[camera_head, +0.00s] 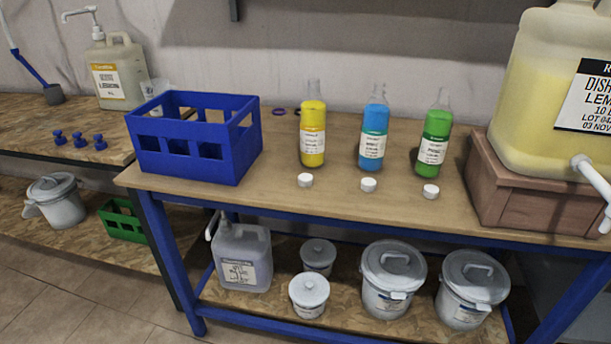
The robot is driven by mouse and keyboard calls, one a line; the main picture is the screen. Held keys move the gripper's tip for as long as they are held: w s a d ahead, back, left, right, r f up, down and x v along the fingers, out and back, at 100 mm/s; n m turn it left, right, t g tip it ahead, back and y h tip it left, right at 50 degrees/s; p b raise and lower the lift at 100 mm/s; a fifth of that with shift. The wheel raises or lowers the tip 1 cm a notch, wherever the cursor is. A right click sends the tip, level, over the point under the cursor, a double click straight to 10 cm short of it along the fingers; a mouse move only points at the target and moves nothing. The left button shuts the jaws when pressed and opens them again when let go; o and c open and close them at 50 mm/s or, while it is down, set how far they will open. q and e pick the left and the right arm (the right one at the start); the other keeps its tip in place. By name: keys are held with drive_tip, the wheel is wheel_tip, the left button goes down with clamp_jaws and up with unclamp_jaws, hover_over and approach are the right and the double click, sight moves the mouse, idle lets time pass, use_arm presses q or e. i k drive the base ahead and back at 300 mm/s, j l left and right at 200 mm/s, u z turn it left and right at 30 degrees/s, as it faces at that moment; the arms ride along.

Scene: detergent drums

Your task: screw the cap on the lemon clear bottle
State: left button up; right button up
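Three clear-necked bottles stand upright and uncapped in a row on the table. The left one is filled yellow (312,128), the middle one blue (374,134), the right one green (435,140). Their small labels are too blurred to read; the yellow one looks like the lemon bottle. A white cap lies in front of each: one before the yellow bottle (305,180), one before the blue (368,184), one before the green (430,191). Neither of my grippers shows in the head view.
A blue crate (190,164) stands left of the bottles. A large yellow drum (530,100) with a white spout sits on a brown box (530,198) at right. Several lidded buckets and a grey jug (243,262) stand on the lower shelf. The table front between crate and box is mostly clear.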

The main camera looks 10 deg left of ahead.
sight(313, 108)
drive_tip(key=i+l+u, duration=0.15)
drive_tip(key=l, duration=0.2)
drive_tip(key=i+l+u, duration=0.15)
drive_tip(key=l, duration=0.2)
drive_tip(key=i+l+u, duration=0.2)
drive_tip(key=l, duration=0.2)
drive_tip(key=i+l+u, duration=0.15)
drive_tip(key=l, duration=0.25)
drive_tip(key=k, duration=0.05)
